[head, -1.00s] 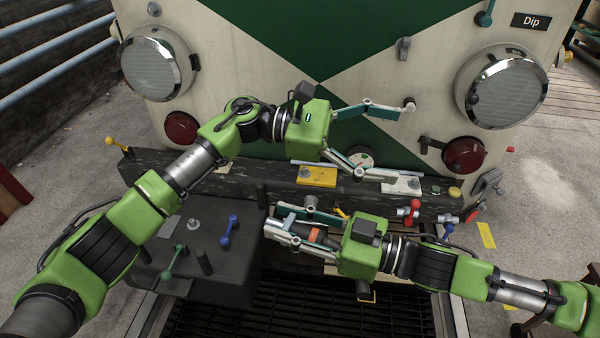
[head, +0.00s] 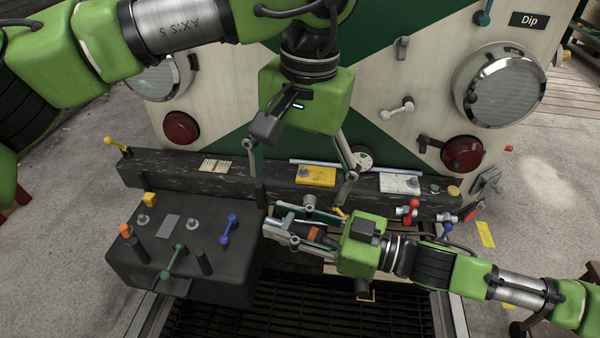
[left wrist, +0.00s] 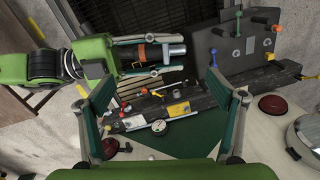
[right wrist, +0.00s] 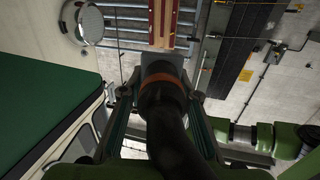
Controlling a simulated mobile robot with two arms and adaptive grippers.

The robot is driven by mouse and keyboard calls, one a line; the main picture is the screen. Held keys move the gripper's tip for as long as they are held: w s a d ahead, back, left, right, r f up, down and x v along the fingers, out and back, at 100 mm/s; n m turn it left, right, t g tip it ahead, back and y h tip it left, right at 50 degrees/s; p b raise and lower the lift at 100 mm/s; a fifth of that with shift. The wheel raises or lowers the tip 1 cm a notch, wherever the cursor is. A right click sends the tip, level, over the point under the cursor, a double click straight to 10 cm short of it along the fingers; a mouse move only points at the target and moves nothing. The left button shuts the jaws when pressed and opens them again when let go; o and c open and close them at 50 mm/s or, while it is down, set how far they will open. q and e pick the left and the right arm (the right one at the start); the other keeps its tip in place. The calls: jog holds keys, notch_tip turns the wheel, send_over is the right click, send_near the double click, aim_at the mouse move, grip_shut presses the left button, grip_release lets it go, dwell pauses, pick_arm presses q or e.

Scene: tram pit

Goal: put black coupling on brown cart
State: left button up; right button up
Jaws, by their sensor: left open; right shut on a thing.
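The black coupling (head: 273,231), a dark cylinder with an orange band, is held between the fingers of my right gripper (head: 285,228). It lies about level over the dark grating, just right of the black box. It also shows in the left wrist view (left wrist: 172,51) and from behind in the right wrist view (right wrist: 163,75). My left gripper (head: 300,175) is open and empty, pointing down in front of the beam, above and apart from the coupling. I cannot clearly make out the brown cart; a reddish-brown slatted thing (right wrist: 165,20) shows in the right wrist view.
The tram front (head: 430,70) stands behind a dark beam (head: 220,172) with yellow and white plates. The black box (head: 190,265) carries orange, green and blue levers at the left. A floor grating (head: 320,315) lies below. Grey floor is open at the right.

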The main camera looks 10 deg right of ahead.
aim_at(294, 224)
pick_arm(q)
jog(key=f, duration=1.1)
jog(key=shift+w+a+f, duration=0.25)
jog(key=shift+a+f, duration=0.05)
jog(key=shift+a, duration=0.05)
jog(key=c, duration=0.9)
jog(key=shift+c, duration=0.2)
pick_arm(e)
jog(key=o, duration=1.3)
jog(key=shift+c, duration=0.2)
